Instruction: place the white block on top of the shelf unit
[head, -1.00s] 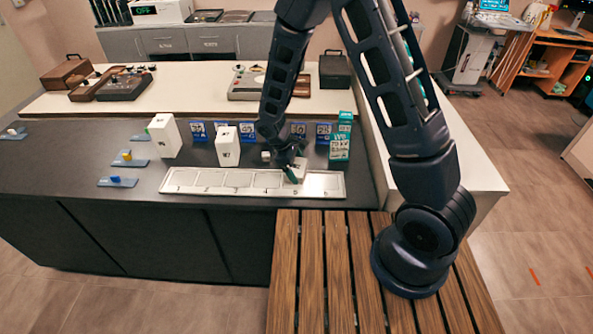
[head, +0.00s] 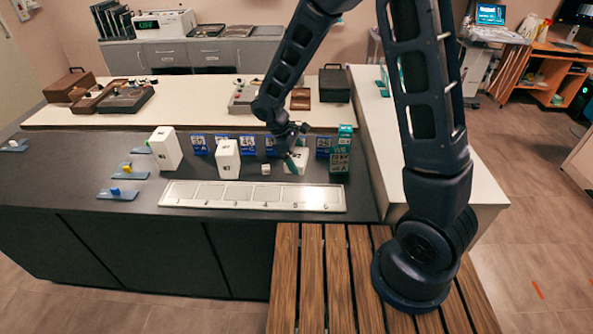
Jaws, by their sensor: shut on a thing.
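My gripper (head: 293,146) is above the dark counter, just behind the right part of the numbered white tray. It is shut on a white block (head: 297,161), which looks tilted; the fingers hide part of it. Two other white blocks stand upright on the counter, one at the left (head: 165,148) and one in the middle (head: 228,161). A small white cube (head: 265,169) lies between the middle block and my gripper. I cannot tell which piece of furniture is the shelf unit; an orange wooden unit with shelves (head: 541,68) stands at the far right.
The white tray (head: 335,206) lies along the counter's front edge. A green and white box (head: 341,152) stands close right of the held block. Blue cards (head: 198,144) stand in a row behind the blocks. Small blue plates with knobs (head: 118,194) lie at the left. A slatted wooden bench (head: 312,270) is in front.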

